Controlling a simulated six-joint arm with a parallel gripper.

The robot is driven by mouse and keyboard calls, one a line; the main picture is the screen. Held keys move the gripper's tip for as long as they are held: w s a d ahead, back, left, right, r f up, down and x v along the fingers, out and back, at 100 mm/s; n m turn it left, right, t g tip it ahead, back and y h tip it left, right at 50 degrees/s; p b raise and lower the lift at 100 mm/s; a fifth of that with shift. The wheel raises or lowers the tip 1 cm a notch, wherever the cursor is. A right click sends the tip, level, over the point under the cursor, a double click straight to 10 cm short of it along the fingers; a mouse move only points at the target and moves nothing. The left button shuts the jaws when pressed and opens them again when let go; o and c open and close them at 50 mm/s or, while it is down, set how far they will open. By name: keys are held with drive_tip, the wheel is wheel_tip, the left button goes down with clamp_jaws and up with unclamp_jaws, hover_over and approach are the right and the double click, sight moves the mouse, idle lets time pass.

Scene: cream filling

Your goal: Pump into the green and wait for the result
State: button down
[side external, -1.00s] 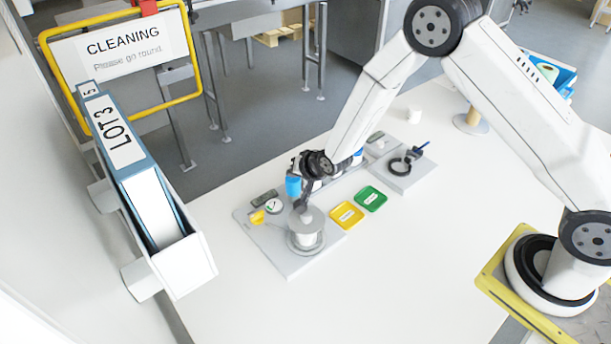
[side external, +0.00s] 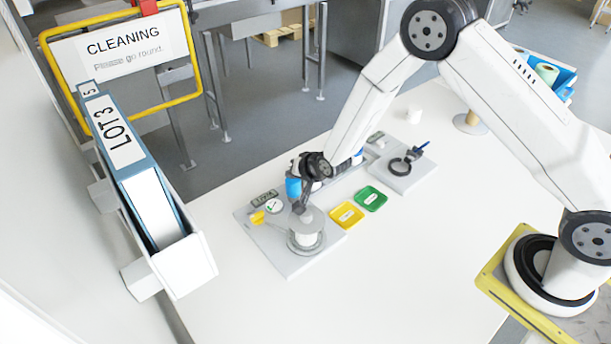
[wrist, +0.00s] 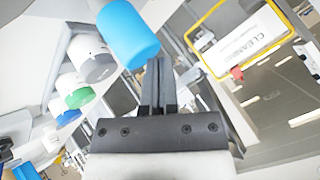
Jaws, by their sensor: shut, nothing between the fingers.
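A blue part (side external: 293,188) shows beside my wrist in the side view. A green tray (side external: 371,198) and a yellow tray (side external: 347,214) lie flat right of the pump. I cannot make out their contents.
A second grey board (side external: 405,180) holds a black ring. A binder rack (side external: 165,260) stands at left. The white table front is clear.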

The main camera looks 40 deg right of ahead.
sight(296, 182)
drive_tip(key=shift+s+d+f, duration=0.15)
drive_tip(key=shift+s+f, duration=0.1)
drive_tip(key=shift+s, duration=0.15)
drive_tip(key=shift+r, duration=1.65)
drive_tip(key=shift+r, duration=0.1)
wheel_tip(296, 182, up, 6)
drive_tip(key=shift+f, duration=0.1)
idle(0.7)
